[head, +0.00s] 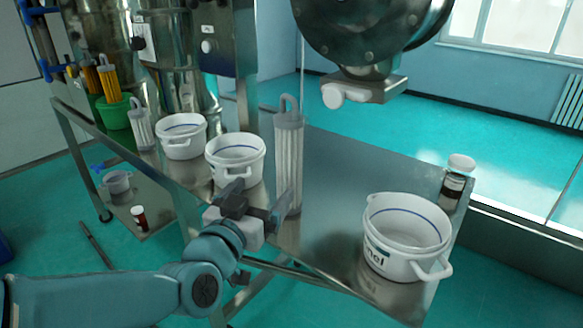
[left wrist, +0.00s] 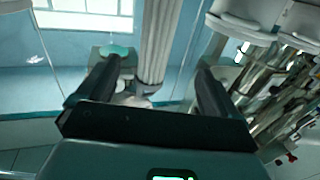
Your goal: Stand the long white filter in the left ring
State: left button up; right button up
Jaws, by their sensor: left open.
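The long white filter (head: 288,155), ribbed with a grey cap and loop handle, stands upright on the steel table. My left gripper (head: 266,207) is open at its lower part, close to the table's front edge. In the left wrist view the filter (left wrist: 156,45) shows between the two spread fingers (left wrist: 152,92); I cannot tell whether they touch it. The filter's foot is partly hidden by the gripper in the head view. I cannot make out the left ring. My right gripper is not in view.
Two white buckets (head: 181,137) (head: 236,158) stand left of the filter. Another white filter (head: 141,124) stands by a green bucket (head: 114,113). A large white pail (head: 398,263) and a brown jar (head: 455,187) stand at right.

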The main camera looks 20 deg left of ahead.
aim_at(282, 168)
pick_arm(q)
jog(key=w, duration=0.5)
jog(key=w+p, duration=0.1)
jog(key=w, duration=0.2)
jog(key=shift+w+d+f, duration=0.25)
jog(key=shift+d, duration=0.1)
jog(key=shift+w+r, duration=0.2)
jog(key=shift+w, duration=0.05)
jog(key=w, duration=0.1)
jog(key=w+p, duration=0.1)
jog(key=w, duration=0.1)
jog(key=w+p, duration=0.1)
jog(key=w, duration=0.1)
jog(key=shift+w+d+f, duration=0.15)
jog(key=shift+w+d, duration=0.05)
jog(key=shift+d, duration=0.1)
jog(key=shift+w+f, duration=0.1)
jog(key=shift+w, duration=0.15)
jog(key=shift+s, duration=0.15)
jog(key=c, duration=1.1)
jog(key=shift+c, duration=0.7)
